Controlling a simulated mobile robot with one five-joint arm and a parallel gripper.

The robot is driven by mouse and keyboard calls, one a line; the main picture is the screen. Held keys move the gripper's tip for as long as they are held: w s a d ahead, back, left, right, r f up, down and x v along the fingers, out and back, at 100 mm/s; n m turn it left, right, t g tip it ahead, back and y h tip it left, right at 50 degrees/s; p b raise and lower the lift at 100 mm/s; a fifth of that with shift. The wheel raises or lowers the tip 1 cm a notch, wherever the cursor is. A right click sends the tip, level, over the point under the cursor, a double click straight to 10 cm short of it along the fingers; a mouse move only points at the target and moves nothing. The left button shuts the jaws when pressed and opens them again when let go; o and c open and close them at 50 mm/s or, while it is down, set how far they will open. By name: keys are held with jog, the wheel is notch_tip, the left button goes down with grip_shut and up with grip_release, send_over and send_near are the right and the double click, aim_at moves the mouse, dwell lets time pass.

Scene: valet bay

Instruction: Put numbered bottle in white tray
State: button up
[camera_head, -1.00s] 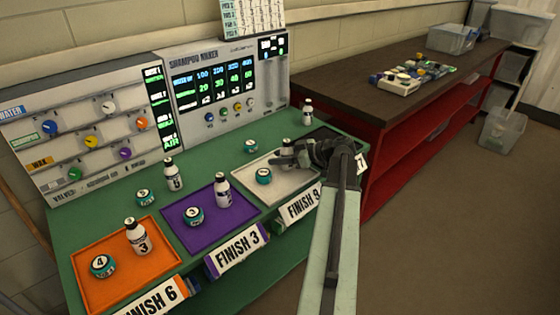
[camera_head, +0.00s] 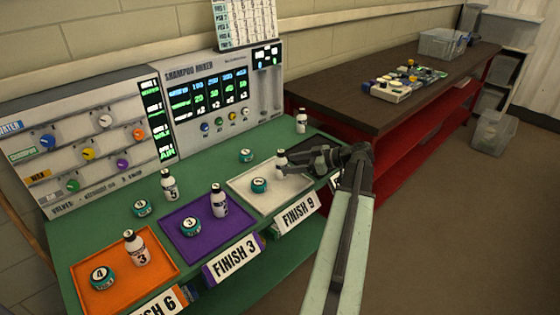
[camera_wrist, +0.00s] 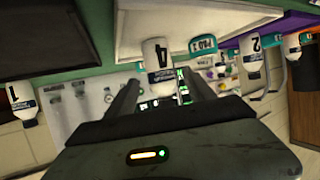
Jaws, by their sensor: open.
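The white tray (camera_head: 283,196) lies on the green bench. It holds a teal-lidded jar (camera_head: 259,185) and an upright white bottle (camera_head: 281,160) at its back edge. In the wrist view, which is upside down, this bottle (camera_wrist: 160,62) shows a 4. My gripper (camera_head: 297,162) is open just right of it. The fingers (camera_wrist: 160,88) lie either side of the bottle's line, with no clear contact. Other numbered bottles are 5 (camera_head: 169,186) on the bench, 3 (camera_head: 135,250) in the orange tray, 2 (camera_head: 218,203) in the purple tray, and 1 (camera_wrist: 20,102) at the back right.
The orange tray (camera_head: 150,285) and purple tray (camera_head: 235,232) each also hold a jar. A black tray (camera_head: 318,143) lies behind my gripper. The mixer panel (camera_head: 210,95) stands along the back. A dark-topped red table (camera_head: 340,95) is to the right.

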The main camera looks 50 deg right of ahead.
jog(key=p+v, duration=0.1)
jog(key=v, duration=0.3)
jog(key=shift+s, duration=0.15)
